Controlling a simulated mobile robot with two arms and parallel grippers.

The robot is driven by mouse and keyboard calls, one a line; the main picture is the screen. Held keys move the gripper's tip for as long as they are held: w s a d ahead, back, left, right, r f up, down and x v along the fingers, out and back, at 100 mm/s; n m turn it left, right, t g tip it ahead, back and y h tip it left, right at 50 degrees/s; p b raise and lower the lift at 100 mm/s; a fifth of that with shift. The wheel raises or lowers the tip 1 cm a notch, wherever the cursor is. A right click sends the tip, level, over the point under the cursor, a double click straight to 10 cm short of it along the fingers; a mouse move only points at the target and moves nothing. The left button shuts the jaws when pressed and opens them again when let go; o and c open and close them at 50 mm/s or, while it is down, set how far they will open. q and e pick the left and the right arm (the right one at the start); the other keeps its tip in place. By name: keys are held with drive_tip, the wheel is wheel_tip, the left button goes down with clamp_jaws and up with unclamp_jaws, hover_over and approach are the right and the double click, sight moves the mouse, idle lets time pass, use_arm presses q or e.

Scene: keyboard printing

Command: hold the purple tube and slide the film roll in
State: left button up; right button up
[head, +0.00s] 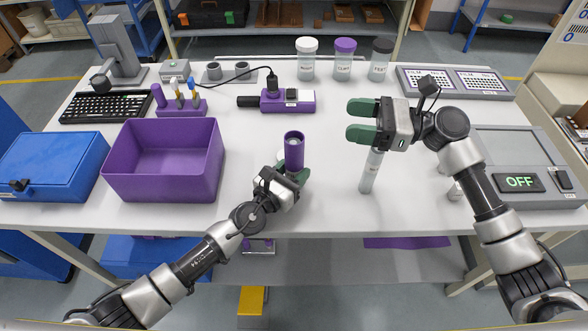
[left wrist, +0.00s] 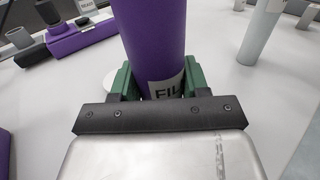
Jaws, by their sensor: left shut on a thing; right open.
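The purple tube (head: 294,152) stands upright near the table's front middle, its round open top facing up. My left gripper (head: 292,170) is shut on its lower part. In the left wrist view the purple tube (left wrist: 155,42) sits between the green fingers (left wrist: 152,88), with a partly hidden "FIL" label. A pale grey interior shows at its top; I cannot tell whether anything is inside. A slim white-grey cylinder (head: 370,172), perhaps the film roll, stands upright to the right. My right gripper (head: 361,120) is open and empty, fingers pointing left, overlapping the cylinder's top in the picture.
A purple bin (head: 165,195) and blue box (head: 48,165) stand left. A purple device (head: 300,103) and several lidded jars (head: 343,62) are at the back. A grey machine reading OFF (head: 518,182) is right. A white disc (left wrist: 113,84) lies beside the tube.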

use_arm(q)
drive_tip(key=o, duration=1)
drive_tip(key=shift+s+a, duration=0.1)
drive_tip(key=v, duration=1.1)
drive_tip(key=shift+s+a, duration=0.25)
drive_tip(key=shift+s, duration=0.05)
drive_tip(key=shift+d, duration=0.15)
